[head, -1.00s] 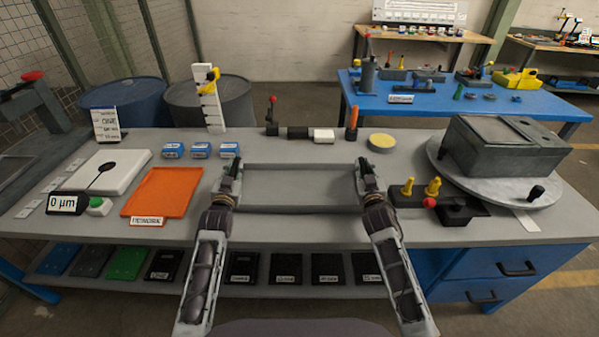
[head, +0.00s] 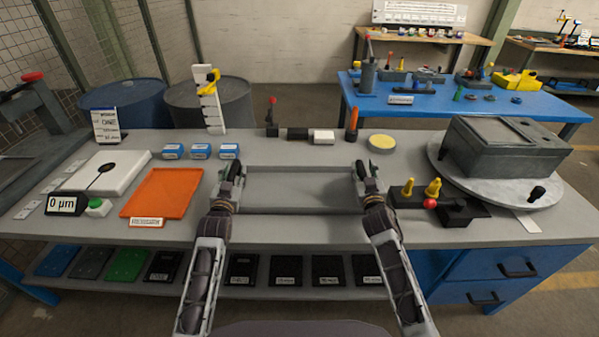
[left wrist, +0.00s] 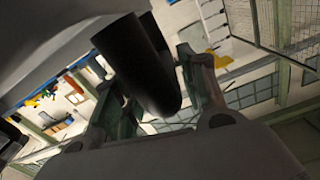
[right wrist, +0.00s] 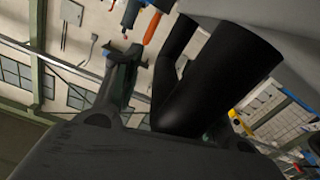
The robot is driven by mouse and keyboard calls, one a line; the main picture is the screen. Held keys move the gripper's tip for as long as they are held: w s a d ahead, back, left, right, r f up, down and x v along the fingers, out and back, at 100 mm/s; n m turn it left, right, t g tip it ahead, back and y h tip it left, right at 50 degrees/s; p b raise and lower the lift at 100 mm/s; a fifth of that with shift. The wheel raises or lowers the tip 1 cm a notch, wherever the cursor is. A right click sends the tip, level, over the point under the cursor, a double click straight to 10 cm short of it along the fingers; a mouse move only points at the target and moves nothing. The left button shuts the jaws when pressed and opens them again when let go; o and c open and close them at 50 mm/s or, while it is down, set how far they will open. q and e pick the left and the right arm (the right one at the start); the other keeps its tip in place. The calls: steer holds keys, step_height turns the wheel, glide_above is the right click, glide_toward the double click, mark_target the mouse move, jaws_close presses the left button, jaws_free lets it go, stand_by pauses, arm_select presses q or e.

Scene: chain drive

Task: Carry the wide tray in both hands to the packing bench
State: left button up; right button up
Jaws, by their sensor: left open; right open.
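The wide grey tray (head: 303,185) lies on the grey workbench (head: 290,230), in the middle of the head view. My left gripper (head: 231,170) is at its left end and my right gripper (head: 367,172) at its right end. Both are open. In the left wrist view, a black bar (left wrist: 143,65) shows between the spread fingers. In the right wrist view, a black bent bar (right wrist: 215,85) lies beside one finger, and the other finger is mostly hidden. Contact cannot be told. A blue bench (head: 550,108) stands behind; I cannot tell whether it is the packing bench.
An orange mat (head: 163,192) and small blue boxes (head: 200,151) lie left of the tray. A black fixture with yellow knobs (head: 445,205) stands close to my right gripper. A grey box (head: 505,150) sits on a round plate at right. A yellow disc (head: 381,142) lies behind.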

arm_select(q)
steer(key=shift+s, duration=3.3)
arm_select(e)
steer(key=shift+s+f, duration=0.1)
steer(key=shift+s, duration=0.1)
steer(key=s, duration=1.1)
steer(key=shift+s, duration=0.3)
arm_select(q)
steer(key=shift+s+f, duration=0.1)
steer(key=shift+s, duration=0.05)
arm_select(e)
steer(key=shift+s, duration=0.2)
